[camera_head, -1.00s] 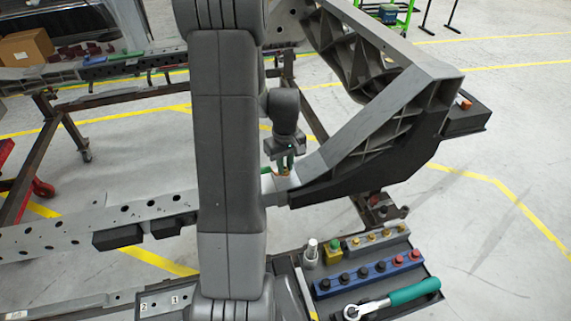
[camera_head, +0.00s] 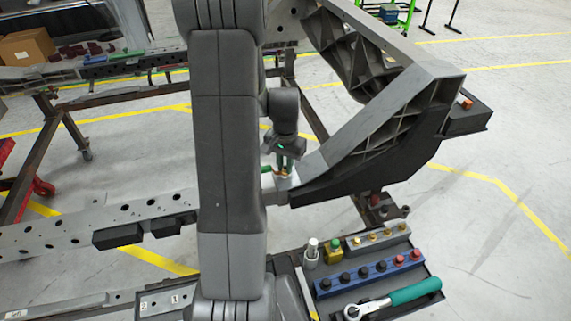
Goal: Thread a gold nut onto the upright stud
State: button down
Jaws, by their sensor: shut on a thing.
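My gripper (camera_head: 284,169) points down beside the foot of the large grey bracket, where it meets the chassis rail. Its small fingers are shut on a tiny gold-orange piece, which looks like a gold nut (camera_head: 283,174). The upright stud cannot be made out at this size; the fingers and bracket foot cover that spot. I cannot tell whether the nut touches a stud. More gold nuts (camera_head: 373,237) sit in a row on the grey holder in the tray at the lower right.
The large bracket (camera_head: 325,155) rises just right of my gripper. The tray (camera_head: 425,268) also holds a blue rack (camera_head: 365,280) with black and red knobs, a green-handled ratchet (camera_head: 400,295), a silver socket (camera_head: 312,250) and a yellow block with a green top (camera_head: 334,252).

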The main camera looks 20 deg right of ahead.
jog(key=shift+w+r+m, duration=0.1)
jog(key=shift+w+m, duration=0.1)
jog(key=shift+m, duration=0.9)
jog(key=c, duration=1.3)
grip_release()
notch_tip(320, 180, up, 9)
jog(key=p, duration=0.6)
jog(key=shift+s, duration=0.15)
